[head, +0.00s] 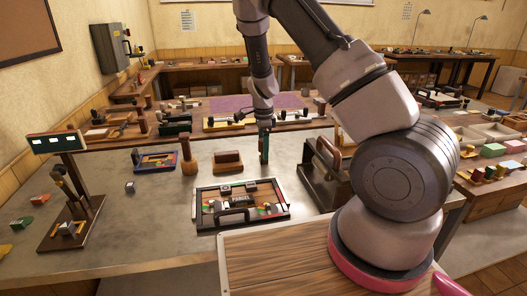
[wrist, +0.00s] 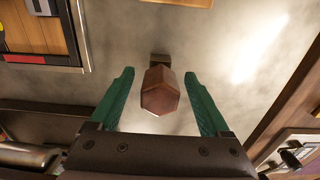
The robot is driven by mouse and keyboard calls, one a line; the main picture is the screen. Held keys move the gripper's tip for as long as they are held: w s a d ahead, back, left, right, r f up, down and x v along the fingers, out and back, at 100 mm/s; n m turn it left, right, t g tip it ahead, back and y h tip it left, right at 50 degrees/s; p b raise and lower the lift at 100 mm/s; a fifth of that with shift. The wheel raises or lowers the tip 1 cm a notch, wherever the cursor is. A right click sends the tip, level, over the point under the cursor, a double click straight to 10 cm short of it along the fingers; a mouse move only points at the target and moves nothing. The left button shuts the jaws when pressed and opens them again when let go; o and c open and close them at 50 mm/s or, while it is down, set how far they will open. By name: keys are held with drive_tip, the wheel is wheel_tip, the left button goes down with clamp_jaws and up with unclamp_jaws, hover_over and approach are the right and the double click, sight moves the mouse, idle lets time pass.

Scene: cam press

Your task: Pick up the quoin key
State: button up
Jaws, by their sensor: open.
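What looks like the quoin key (wrist: 160,95) has a reddish-brown faceted wooden handle and a dark metal end. In the wrist view it shows in the gap between the two green fingers of my gripper (wrist: 158,76), with clear space on both sides. My gripper is open and not holding it. Whether the handle is between the fingertips or a little beyond them I cannot tell. In the head view my gripper (head: 264,150) points down over the grey bench, and I cannot make out the key there.
A framed forme (head: 197,208) with wood and coloured pieces lies in front of my gripper. A dark wood and metal press-like stand (head: 322,178) is close on the right.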

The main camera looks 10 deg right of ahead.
drive_tip(key=shift+f, duration=0.6)
clamp_jaws()
drive_tip(key=shift+r, duration=0.1)
